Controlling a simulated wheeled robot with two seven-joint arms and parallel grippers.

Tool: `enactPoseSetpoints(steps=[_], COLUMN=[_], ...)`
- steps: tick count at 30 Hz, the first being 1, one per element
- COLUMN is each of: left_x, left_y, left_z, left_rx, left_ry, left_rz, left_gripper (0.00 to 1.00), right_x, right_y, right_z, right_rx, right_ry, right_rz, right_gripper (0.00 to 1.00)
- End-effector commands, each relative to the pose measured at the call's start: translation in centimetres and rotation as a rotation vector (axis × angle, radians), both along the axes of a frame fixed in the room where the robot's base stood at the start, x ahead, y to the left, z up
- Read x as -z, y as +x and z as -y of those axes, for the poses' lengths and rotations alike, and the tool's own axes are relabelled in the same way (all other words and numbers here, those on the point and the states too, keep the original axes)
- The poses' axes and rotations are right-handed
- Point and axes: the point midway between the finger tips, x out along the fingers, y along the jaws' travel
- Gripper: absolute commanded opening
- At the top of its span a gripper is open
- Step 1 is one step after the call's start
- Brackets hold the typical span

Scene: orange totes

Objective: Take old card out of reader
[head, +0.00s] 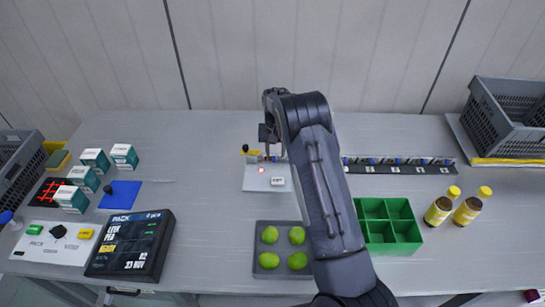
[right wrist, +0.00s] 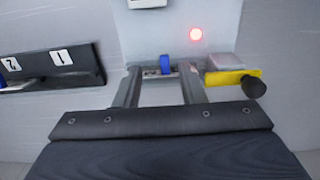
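The reader is a pale plate (head: 256,183) with a glowing red light at the back middle of the table; the light also shows in the right wrist view (right wrist: 196,34). A small blue tab (right wrist: 165,63) stands at a narrow grey slot bar; whether it belongs to the card I cannot tell. My right gripper (right wrist: 161,72) is over this bar, its fingers apart on either side of the blue tab, with gaps on both sides. My left gripper is not in view.
A yellow piece with a black knob (right wrist: 254,87) sits close beside the right gripper's finger. A dark rack (head: 400,169) with several blue-topped slots lies to the right. A grey tray (head: 283,263) of green fruits and a green divided box (head: 405,238) stand in front.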

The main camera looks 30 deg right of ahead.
Motion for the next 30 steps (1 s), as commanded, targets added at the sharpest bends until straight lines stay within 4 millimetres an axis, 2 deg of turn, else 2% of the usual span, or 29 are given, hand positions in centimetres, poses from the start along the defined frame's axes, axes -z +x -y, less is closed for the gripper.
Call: enactPoseSetpoints(steps=[4, 10, 18, 27, 30], left_x=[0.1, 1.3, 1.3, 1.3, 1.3], left_y=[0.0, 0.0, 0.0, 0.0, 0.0], left_z=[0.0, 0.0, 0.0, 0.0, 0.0], left_rx=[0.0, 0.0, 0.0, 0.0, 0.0], left_ry=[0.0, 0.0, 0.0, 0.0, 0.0], left_rz=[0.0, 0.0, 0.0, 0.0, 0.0], left_gripper=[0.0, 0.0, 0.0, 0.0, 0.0], right_x=[1.5, 4.8, 5.0, 5.0, 5.0], right_y=[0.0, 0.1, 0.1, 0.1, 0.1], right_z=[-0.3, -0.6, -0.6, -0.6, -0.6], right_rx=[-0.001, -0.001, 0.0, 0.0, 0.0], right_ry=[0.002, 0.001, 0.001, 0.001, 0.001], right_rz=[-0.003, -0.001, 0.003, 0.002, 0.002], right_gripper=[0.36, 0.36, 0.36, 0.0, 0.0])
